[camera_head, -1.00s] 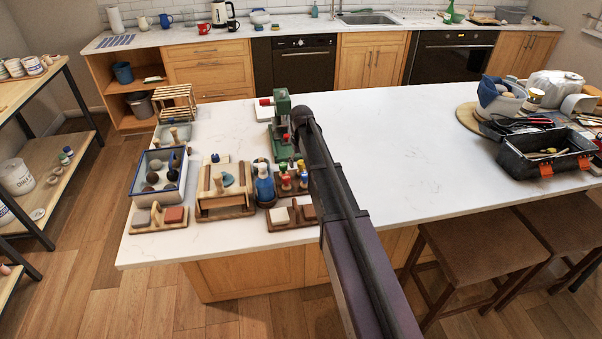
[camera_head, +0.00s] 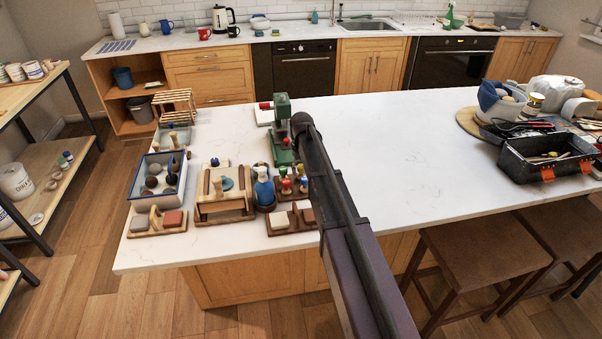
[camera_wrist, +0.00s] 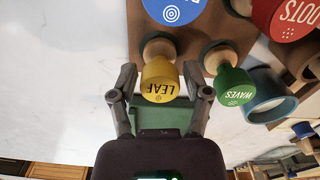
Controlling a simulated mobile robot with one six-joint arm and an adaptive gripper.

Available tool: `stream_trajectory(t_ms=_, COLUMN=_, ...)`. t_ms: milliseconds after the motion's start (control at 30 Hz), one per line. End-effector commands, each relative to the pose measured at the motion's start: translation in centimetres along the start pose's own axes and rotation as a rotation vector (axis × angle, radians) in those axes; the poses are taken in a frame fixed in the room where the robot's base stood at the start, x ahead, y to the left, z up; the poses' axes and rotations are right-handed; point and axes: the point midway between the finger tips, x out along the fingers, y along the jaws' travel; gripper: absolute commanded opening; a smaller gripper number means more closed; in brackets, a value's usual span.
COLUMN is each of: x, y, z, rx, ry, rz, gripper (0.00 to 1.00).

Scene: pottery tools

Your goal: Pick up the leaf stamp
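The leaf stamp (camera_wrist: 159,82) has a yellow top marked LEAF and a pale wooden neck on a dark green base. It stands in a brown wooden holder beside the green WAVES stamp (camera_wrist: 232,84). My gripper (camera_wrist: 160,78) is open in the wrist view, with a finger on either side of the yellow top and a gap on both sides. The blue stamp (camera_wrist: 172,8) and red DOTS stamp (camera_wrist: 286,16) are close by. In the head view the stamp group (camera_head: 290,184) is small, and my arm hides the gripper.
A green press-like tool (camera_head: 282,128) stands behind the stamps. A blue bottle (camera_head: 264,188), a wooden box (camera_head: 224,206) and a blue-rimmed tray (camera_head: 135,180) are to the left. A black toolbox (camera_head: 520,165) lies far right.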

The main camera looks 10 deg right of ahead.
Motion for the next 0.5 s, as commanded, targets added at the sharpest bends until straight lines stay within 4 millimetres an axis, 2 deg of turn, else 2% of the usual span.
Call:
stream_trajectory(t_ms=33, x=0.0, y=0.0, z=-0.01, rx=0.0, ry=0.0, rz=0.0, gripper=0.31)
stream_trajectory(t_ms=133, x=0.0, y=0.0, z=0.0, rx=0.0, ry=0.0, rz=0.0, gripper=0.03)
stream_trajectory(t_ms=500, x=-0.01, y=-0.01, z=-0.01, rx=0.0, ry=0.0, rz=0.0, gripper=0.03)
